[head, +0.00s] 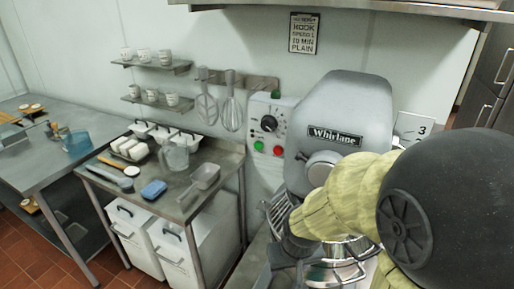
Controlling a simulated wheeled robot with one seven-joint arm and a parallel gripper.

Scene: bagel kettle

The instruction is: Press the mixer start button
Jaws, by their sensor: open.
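The mixer (345,105) is a large grey machine labelled Whirlane at centre right. Its control panel (268,110) on the left side carries a dial (269,124), a green button (258,145) and a red button (278,150). No start label is readable; the green button looks like the start button. My gripper (288,268) is dark and open, below and slightly right of the buttons, in front of the mixer's bowl area. It is apart from the buttons in the picture. My yellow-sleeved arm hides part of the mixer's lower right and the bowl (340,270).
A wire guard (279,212) shows left of my gripper. A steel table (140,187) with tubs, a jug (174,153), a scoop (205,176) and a blue sponge (153,189) stands left. A wall sign (304,33) reads hook, 10 min, plain.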

